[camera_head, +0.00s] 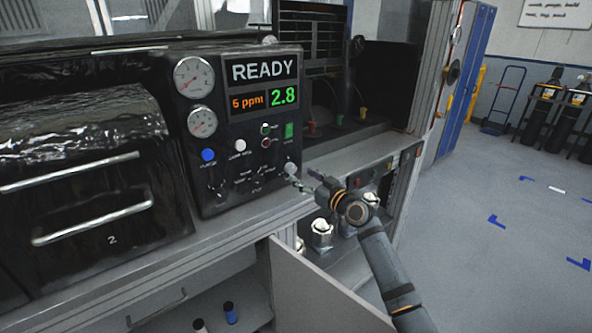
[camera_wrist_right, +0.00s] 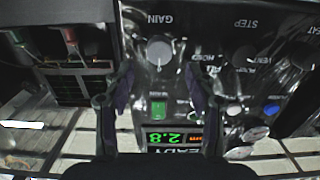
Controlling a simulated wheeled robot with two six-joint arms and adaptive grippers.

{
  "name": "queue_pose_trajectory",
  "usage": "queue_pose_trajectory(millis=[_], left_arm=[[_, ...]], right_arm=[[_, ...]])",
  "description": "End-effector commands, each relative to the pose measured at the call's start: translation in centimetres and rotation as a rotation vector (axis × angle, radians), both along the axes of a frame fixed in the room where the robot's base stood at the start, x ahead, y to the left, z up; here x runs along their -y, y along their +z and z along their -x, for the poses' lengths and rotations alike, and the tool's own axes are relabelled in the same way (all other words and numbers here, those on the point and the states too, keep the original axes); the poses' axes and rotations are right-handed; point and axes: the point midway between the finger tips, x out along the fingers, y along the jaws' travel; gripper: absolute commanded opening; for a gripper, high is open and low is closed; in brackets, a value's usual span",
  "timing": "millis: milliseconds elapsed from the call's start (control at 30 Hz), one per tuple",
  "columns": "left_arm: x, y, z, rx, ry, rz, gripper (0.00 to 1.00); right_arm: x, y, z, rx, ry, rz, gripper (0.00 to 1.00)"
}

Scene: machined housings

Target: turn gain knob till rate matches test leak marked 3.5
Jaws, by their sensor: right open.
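The gain knob (camera_head: 290,169) is a light grey round knob at the lower right of the black control panel (camera_head: 215,120). In the right wrist view the gain knob (camera_wrist_right: 160,48) sits below the word GAIN, which appears upside down. The display (camera_head: 265,85) reads READY, 5 ppm in orange and 2.8 in green. My right gripper (camera_head: 304,184) is open in front of the knob; its fingers show on either side of the knob in the wrist view (camera_wrist_right: 160,80), and I cannot tell whether they touch it. No test leak marked 3.5 is legible. My left gripper is not in view.
A blue button (camera_head: 208,155) and several small switches share the panel. Several metal fittings with white tops (camera_head: 321,232) stand on the lower shelf under my right arm. An open cabinet door (camera_head: 315,290) is below. Small coloured pieces (camera_head: 311,126) stand in the bay at right.

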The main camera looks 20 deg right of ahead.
Motion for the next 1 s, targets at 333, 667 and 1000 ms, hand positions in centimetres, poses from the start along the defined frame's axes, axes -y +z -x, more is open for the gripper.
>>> queue_pose_trajectory(millis=[333, 667, 1000], left_arm=[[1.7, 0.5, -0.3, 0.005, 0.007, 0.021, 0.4], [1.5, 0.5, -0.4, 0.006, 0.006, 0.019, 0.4], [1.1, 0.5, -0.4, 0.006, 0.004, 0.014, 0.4]], right_arm=[[-1.6, 0.0, -4.4, -0.001, 0.001, -0.002, 0.56], [-1.7, -0.1, -4.6, -0.001, 0.0, 0.0, 0.49], [-1.7, -0.1, -4.5, -0.002, 0.0, 0.001, 0.03]])
